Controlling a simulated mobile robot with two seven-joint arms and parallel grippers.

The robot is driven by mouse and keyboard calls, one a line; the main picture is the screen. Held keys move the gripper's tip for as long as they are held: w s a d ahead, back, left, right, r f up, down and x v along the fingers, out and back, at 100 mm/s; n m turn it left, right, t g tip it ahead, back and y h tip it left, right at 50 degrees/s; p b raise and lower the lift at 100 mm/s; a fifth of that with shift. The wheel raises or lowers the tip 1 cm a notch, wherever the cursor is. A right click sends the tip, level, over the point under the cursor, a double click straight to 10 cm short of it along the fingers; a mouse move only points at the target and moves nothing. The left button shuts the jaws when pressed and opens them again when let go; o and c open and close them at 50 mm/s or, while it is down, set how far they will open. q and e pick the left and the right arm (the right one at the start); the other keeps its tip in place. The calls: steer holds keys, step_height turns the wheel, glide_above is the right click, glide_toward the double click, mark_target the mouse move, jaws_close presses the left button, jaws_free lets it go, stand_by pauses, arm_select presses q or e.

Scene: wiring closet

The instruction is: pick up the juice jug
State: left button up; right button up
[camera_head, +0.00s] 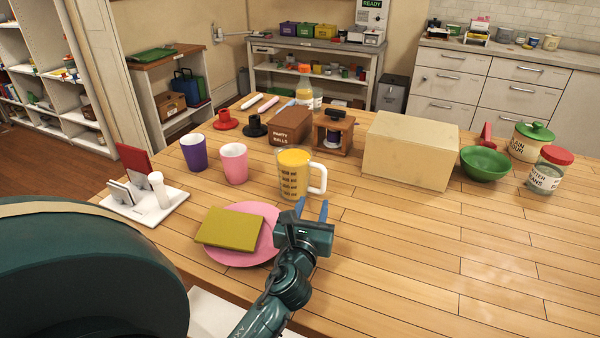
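The juice jug (292,176) is a clear jug with dark markings, orange-yellow contents and a white handle on its right side. It stands upright on the wooden table (400,250). My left gripper (312,208) is just in front of the jug, near its handle side. Its two blue fingertips point toward the jug and are apart, with nothing visible between them. The gripper does not appear to touch the jug. My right gripper is not in view.
A pink plate (262,248) with an olive-green square (229,229) lies left of my gripper. Pink (234,163) and purple (194,153) cups stand left of the jug. Behind it are a brown box (291,127) and a wooden holder (333,133). A large beige box (408,152) stands right. The front right is clear.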

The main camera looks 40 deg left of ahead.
mark_target(323, 180)
arm_select(q)
steer(key=x, duration=0.5)
steer(key=shift+w, duration=0.1)
steer(key=shift+d+p+x, duration=0.15)
steer(key=shift+x, duration=1.2)
steer(key=shift+d+p+x, duration=0.15)
steer(key=shift+d+x, duration=0.05)
steer(key=shift+x, duration=1.15)
steer(key=shift+w+r, duration=0.15)
steer(key=shift+w, duration=0.05)
steer(key=shift+c, duration=0.3)
jaws_close()
steer(key=shift+r, duration=0.1)
